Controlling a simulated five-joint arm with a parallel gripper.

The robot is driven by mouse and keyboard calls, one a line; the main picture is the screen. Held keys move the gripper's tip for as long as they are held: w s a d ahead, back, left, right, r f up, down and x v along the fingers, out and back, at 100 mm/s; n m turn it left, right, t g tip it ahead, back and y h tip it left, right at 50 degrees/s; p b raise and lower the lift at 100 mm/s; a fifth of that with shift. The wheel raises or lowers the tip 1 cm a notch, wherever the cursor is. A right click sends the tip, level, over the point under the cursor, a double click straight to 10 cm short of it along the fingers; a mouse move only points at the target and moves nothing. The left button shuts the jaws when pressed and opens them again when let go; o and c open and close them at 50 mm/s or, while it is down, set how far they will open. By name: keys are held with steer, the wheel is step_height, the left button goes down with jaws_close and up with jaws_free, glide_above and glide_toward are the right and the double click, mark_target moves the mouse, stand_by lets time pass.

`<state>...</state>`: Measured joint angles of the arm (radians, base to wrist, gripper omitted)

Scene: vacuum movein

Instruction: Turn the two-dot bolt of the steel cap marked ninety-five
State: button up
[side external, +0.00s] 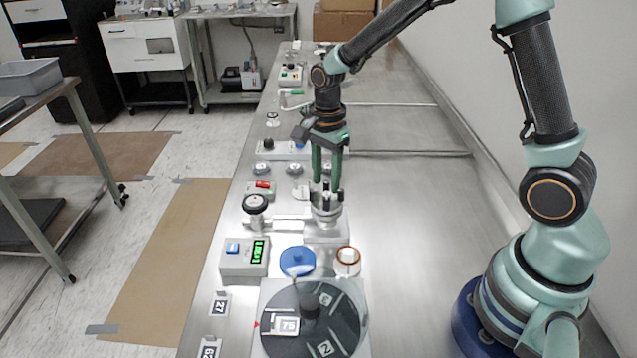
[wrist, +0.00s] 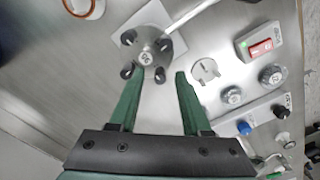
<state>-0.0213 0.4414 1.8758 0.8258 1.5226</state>
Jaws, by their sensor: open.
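A round steel cap (wrist: 147,57) with several dark upright bolts around its rim sits on a light square base. A small mark shows at its middle, too small to read surely. In the side view the cap (side external: 326,205) stands on a block in the middle of the bench. The dots on the bolts cannot be made out. My gripper (side external: 326,182) points down, right over the cap. In the wrist view my gripper (wrist: 158,75) is open and empty, its green fingertips near the cap's near edge. One bolt (wrist: 159,74) shows between the fingertips.
A valve with a black round gauge (side external: 255,204) stands left of the cap. A box with a green display (side external: 245,257), a blue disc (side external: 297,261), a copper-coloured ring (side external: 348,256) and a dark turntable (side external: 340,310) lie nearer. A red-switch box (side external: 262,187) is beyond.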

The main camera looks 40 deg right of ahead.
mark_target(326, 180)
step_height(326, 180, up, 12)
steer(key=shift+f, duration=0.2)
stand_by(0.4)
steer(key=s+r+n+t, duration=0.2)
steer(key=s+n, duration=0.4)
steer(key=n, duration=0.2)
steer(key=s+r+n+t, duration=0.3)
steer(key=s+n, duration=0.3)
steer(key=n, duration=0.3)
steer(key=shift+s+d+t, duration=0.2)
steer(key=shift+d+t, duration=0.1)
steer(key=shift+d, duration=0.15)
